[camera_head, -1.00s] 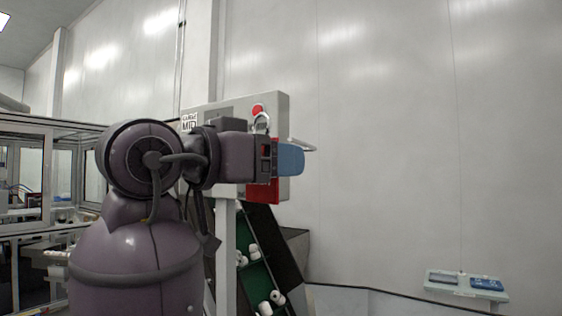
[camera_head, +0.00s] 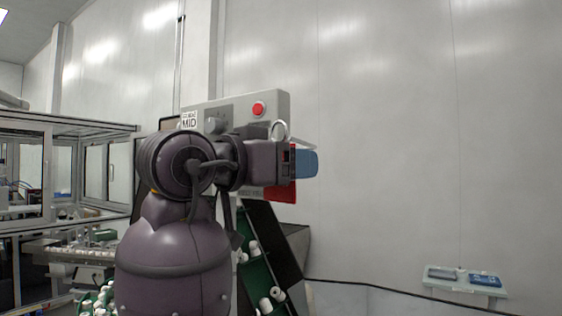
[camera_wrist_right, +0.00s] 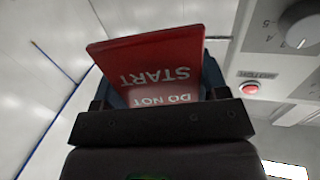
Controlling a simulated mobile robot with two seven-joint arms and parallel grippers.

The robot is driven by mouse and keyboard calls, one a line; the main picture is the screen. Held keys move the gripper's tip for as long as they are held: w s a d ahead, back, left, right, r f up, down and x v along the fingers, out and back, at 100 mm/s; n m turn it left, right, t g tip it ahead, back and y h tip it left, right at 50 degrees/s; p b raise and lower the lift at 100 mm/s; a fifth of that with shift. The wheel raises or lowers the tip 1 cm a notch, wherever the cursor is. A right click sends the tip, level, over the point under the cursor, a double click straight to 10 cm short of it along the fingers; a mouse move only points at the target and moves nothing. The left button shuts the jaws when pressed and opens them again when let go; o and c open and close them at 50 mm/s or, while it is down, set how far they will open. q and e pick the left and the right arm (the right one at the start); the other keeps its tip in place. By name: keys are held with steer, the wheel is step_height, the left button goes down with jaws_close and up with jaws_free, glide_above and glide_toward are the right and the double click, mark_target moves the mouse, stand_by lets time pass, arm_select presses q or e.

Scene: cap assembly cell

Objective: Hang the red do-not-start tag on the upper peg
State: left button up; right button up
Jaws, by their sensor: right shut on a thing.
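My right gripper (camera_head: 305,162), with blue fingers, is shut on the red tag (camera_head: 280,194) beside the right edge of the grey control panel. In the right wrist view the tag (camera_wrist_right: 155,62) sits between the fingers, its words "DO NOT START" upside down. A metal loop (camera_head: 279,125) shows just above the gripper in the head view. A thin pale rod (camera_head: 309,145), perhaps a peg, sticks out to the right of the panel, partly hidden behind the fingers. I cannot tell whether the loop touches it. My left gripper is not in view.
The grey control panel (camera_head: 232,109) carries a red button (camera_head: 258,109) and a knob, which also shows in the wrist view (camera_wrist_right: 299,24). A dark and green chute (camera_head: 257,275) with white caps stands below. A small shelf (camera_head: 466,286) is at lower right.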

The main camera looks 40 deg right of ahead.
steer(key=d, duration=0.1)
steer(key=w+d, duration=0.1)
steer(key=d, duration=0.1)
steer(key=d+f, duration=0.1)
steer(key=d, duration=0.1)
steer(key=shift+w+d+f, duration=0.1)
steer(key=shift+w, duration=0.2)
stand_by(0.4)
steer(key=shift+d, duration=0.1)
stand_by(0.7)
steer(key=o, duration=1)
